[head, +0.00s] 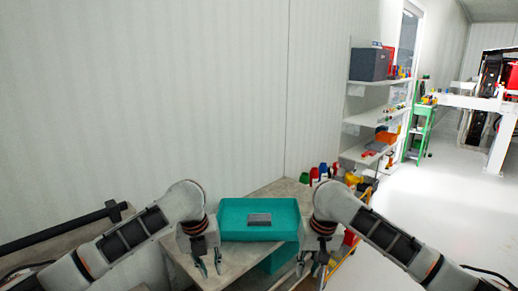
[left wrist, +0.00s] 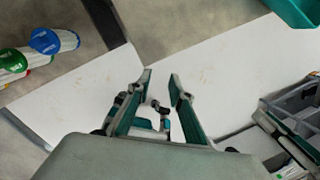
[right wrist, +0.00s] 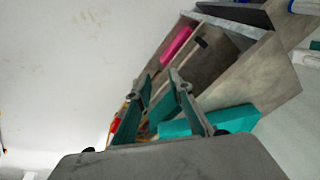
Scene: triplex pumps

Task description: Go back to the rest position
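My left gripper (head: 210,268) hangs over the grey table (head: 236,274), in front of and left of a teal bin (head: 230,230). In the left wrist view its two fingers (left wrist: 160,76) are apart with nothing between the tips. My right gripper (head: 313,270) hangs at the right side of the table, in front of and right of the bin. In the right wrist view its fingers (right wrist: 160,76) are also apart and empty. Both arms are bent and come in from the lower corners.
A grey block (head: 259,219) shows in the bin. Several coloured bottles or caps (head: 320,173) stand behind my right arm. A black bar (head: 60,230) lies at the left. Shelves (head: 375,118) and a green rack (head: 418,130) stand farther back. White floor (head: 450,190) is clear at the right.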

